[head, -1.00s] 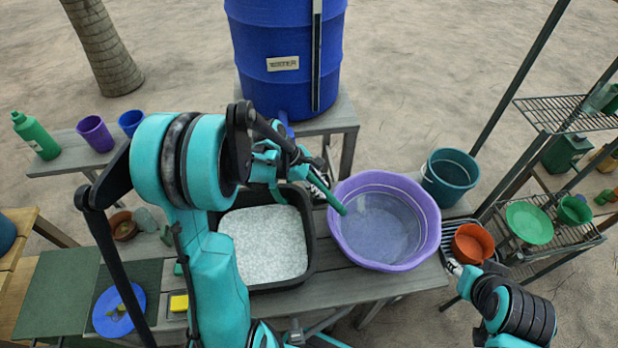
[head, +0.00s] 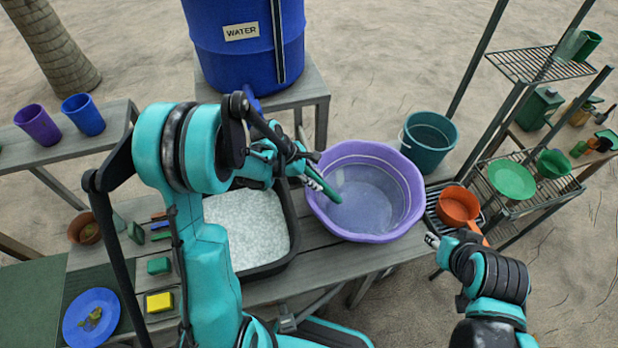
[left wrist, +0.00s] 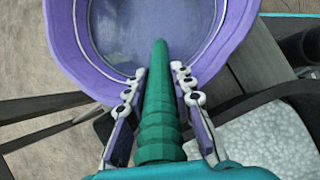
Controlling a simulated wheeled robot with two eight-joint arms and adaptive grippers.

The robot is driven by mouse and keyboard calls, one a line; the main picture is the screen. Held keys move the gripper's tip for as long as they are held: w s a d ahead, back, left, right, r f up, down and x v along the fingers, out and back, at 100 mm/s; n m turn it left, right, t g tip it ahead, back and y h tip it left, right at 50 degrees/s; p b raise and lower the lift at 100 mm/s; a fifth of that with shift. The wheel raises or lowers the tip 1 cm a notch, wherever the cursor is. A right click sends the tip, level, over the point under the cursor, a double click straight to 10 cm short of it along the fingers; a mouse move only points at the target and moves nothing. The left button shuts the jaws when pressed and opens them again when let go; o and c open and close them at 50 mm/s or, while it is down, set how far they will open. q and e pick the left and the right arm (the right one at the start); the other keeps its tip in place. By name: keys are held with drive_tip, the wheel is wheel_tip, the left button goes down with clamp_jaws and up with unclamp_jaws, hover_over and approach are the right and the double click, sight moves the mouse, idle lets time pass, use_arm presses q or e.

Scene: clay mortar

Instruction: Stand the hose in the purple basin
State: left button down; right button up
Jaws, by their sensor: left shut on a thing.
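The purple basin (head: 412,205) stands on the grey bench, with a bluish, see-through surface inside it; it also fills the top of the left wrist view (left wrist: 66,50). My left gripper (head: 312,172) is at the basin's left rim, shut on the green hose (head: 328,190). In the left wrist view the ribbed hose (left wrist: 158,110) lies between the fingers (left wrist: 158,90), its tip pointing over the basin's inside. The hose looks tilted; I cannot tell whether its tip touches the basin. My right gripper (head: 432,240) is right of the basin, near the orange pot; its fingers are too small to judge.
A black tub (head: 292,235) of white foamy stuff stands left of the basin. A teal bucket (head: 428,142) is behind right, an orange pot (head: 458,207) right. A blue water barrel (head: 245,65) stands behind. A blue plate (head: 78,328) and yellow sponge (head: 160,301) lie front left.

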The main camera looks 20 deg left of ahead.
sight(311, 171)
use_arm(q)
drive_tip(key=shift+b+x, duration=2.35)
drive_tip(key=shift+x, duration=0.95)
drive_tip(key=shift+c, duration=2.1)
unclamp_jaws()
drive_tip(key=shift+d+r+p+v, duration=0.15)
drive_tip(key=shift+p+v, duration=0.95)
drive_tip(key=shift+v, duration=0.7)
drive_tip(key=shift+d+p+v, duration=0.1)
drive_tip(key=shift+p+v, duration=1.05)
drive_tip(key=shift+v, duration=0.65)
drive_tip(key=shift+d+r+p+v, duration=0.15)
drive_tip(key=shift+p+v, duration=0.95)
drive_tip(key=shift+v, duration=0.7)
drive_tip(key=shift+w, duration=0.2)
